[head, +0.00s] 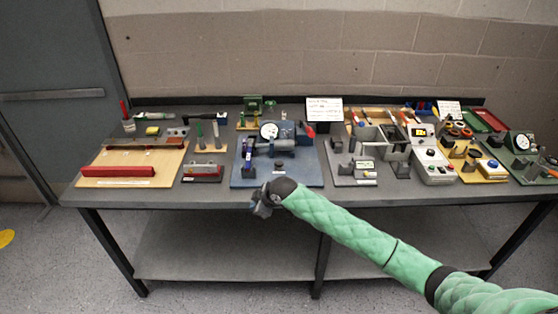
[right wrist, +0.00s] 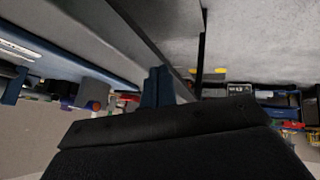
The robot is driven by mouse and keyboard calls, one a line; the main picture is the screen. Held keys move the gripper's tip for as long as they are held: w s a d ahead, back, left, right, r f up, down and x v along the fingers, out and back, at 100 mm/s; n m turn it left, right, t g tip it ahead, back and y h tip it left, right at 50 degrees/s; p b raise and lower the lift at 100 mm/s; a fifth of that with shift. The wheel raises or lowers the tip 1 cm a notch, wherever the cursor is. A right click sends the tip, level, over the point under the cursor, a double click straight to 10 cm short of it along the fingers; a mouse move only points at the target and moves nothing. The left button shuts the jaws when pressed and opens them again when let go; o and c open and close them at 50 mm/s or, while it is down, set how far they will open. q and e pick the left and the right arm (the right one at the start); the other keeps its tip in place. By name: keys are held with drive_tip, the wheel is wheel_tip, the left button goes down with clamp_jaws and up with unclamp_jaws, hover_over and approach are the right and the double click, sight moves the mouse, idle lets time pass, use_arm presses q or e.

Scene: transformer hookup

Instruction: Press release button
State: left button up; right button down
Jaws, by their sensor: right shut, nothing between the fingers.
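My right gripper (head: 262,203) is at the table's front edge, just in front of the blue board (head: 246,181). It is shut and empty, apart from anything on the board. In the right wrist view its closed blue fingers (right wrist: 157,86) show past the dark wrist body. The blue board carries a motor-like grey cylinder, a white dial (head: 269,130) and a small dark round knob (head: 278,165). A grey control box (head: 432,165) with coloured buttons stands to the right. I cannot tell which part is the release button. My left gripper is not in view.
The grey table (head: 215,196) is crowded with boards. A wooden board with a red bar (head: 118,171) lies at left. Grey brackets (head: 366,140) stand right of the blue board. A white sign (head: 324,109) stands behind. Room in front of the table is free.

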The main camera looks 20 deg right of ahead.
sight(281, 164)
drive_tip(key=shift+n+t, duration=0.4)
drive_tip(key=shift+n, duration=0.1)
drive_tip(key=w+d+r, duration=0.2)
drive_tip(key=w, duration=0.1)
drive_tip(key=w+d+r, duration=0.2)
drive_tip(key=w, duration=0.1)
drive_tip(key=w+d+r, duration=0.3)
drive_tip(key=w, duration=0.1)
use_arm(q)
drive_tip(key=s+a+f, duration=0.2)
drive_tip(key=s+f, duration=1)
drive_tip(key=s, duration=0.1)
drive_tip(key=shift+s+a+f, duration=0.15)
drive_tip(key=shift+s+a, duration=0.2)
use_arm(e)
drive_tip(key=w+d+r+t, duration=0.1)
drive_tip(key=w+d+r, duration=0.6)
drive_tip(key=d, duration=0.1)
drive_tip(key=shift+w+r+h, duration=0.15)
drive_tip(key=shift+r+h, duration=0.25)
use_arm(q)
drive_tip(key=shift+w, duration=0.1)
use_arm(e)
drive_tip(key=shift+f, duration=0.1)
